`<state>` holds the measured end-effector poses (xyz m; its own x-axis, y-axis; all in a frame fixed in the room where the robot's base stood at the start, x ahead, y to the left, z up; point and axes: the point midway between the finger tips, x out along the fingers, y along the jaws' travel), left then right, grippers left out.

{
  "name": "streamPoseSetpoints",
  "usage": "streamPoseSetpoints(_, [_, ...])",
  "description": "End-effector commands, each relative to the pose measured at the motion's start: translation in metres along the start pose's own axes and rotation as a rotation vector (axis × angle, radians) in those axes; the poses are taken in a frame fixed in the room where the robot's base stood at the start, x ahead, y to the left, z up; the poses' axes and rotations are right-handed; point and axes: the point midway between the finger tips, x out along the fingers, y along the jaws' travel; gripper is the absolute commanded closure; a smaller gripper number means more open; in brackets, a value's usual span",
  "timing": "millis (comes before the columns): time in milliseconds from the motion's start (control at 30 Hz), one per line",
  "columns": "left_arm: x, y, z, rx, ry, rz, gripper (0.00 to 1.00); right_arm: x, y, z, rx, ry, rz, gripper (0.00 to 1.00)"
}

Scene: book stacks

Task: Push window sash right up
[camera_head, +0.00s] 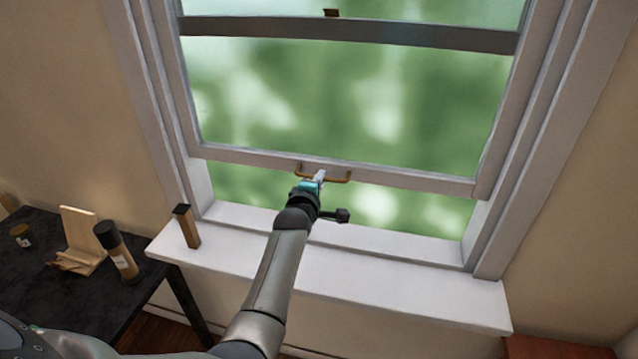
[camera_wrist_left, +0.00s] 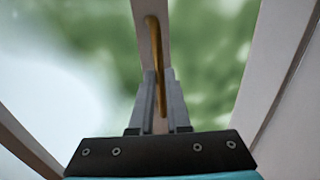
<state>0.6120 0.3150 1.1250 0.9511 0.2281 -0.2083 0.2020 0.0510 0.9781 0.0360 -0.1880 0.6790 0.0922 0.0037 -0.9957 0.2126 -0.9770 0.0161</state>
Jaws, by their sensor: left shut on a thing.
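The white-framed window sash (camera_head: 400,177) is partly raised, with an open gap between its bottom rail and the sill. A brass handle (camera_head: 340,180) sits on the bottom rail. My left gripper (camera_head: 318,177) is at the handle's middle. In the left wrist view, the fingers of my left gripper (camera_wrist_left: 160,105) are shut on the brass handle (camera_wrist_left: 153,40), which runs between them. The fingers partly hide the handle. My right gripper is not in view.
The white window sill (camera_head: 400,287) juts out below the gap. A small brown object (camera_head: 187,226) stands at its left end. A dark table (camera_head: 40,283) at the left bears a bottle (camera_head: 116,250) and a wooden stand (camera_head: 80,240). A reddish surface (camera_head: 555,348) shows at bottom right.

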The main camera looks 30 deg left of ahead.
Motion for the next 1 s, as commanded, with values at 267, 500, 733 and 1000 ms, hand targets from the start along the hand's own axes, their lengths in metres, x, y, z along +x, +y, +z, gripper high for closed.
streamPoseSetpoints(267, [-0.005, 0.035, -0.001, 0.000, 0.004, 0.019, 1.00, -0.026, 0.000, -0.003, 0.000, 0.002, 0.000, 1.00])
streamPoseSetpoints(500, [-0.006, 0.038, -0.001, 0.000, 0.004, 0.019, 1.00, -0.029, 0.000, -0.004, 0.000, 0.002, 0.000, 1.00])
streamPoseSetpoints(733, [-0.005, 0.037, -0.001, 0.000, 0.004, 0.019, 1.00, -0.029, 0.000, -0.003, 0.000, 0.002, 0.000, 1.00])
streamPoseSetpoints(1000, [-0.006, 0.035, -0.001, 0.000, 0.003, 0.013, 0.63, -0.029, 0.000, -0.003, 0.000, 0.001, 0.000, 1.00])
